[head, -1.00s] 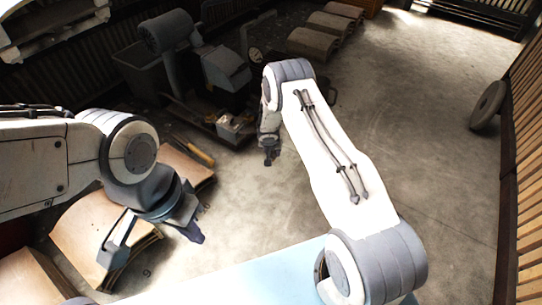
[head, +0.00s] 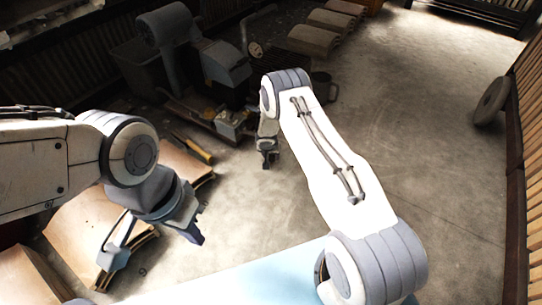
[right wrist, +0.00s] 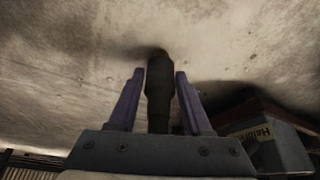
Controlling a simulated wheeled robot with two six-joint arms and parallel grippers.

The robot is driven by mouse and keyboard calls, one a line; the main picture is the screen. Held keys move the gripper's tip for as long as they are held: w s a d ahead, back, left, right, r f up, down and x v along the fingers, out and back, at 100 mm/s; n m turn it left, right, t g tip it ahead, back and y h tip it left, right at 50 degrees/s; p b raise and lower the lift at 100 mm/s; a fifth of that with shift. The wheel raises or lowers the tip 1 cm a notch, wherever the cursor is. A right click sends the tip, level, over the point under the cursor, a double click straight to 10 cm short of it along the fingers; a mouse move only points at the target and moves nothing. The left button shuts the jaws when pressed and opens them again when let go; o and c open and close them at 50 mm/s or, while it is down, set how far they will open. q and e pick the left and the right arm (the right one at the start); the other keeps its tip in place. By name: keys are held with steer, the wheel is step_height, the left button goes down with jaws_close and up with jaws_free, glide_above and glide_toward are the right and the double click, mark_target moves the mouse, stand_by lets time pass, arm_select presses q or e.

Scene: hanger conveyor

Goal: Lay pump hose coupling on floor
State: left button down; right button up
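In the right wrist view the pump hose coupling (right wrist: 160,85) is a dark, stepped cylinder between the two purple fingers of my right gripper (right wrist: 159,75). A narrow gap shows on each side of it, so the fingers look open around it. Its far end is close to the pale floor, with a shadow beside it; I cannot tell whether it touches. In the head view my right gripper (head: 267,160) points down low over the floor beyond my arm, and I cannot make out the coupling there. My left gripper (head: 153,243) is open and empty at lower left.
A labelled box (right wrist: 278,140) stands close at right in the wrist view. In the head view, machinery and clutter (head: 225,70) lie left of my right gripper, with curved brown sheets (head: 85,225) at left.

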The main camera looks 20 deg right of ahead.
steer(key=shift+o, duration=0.9)
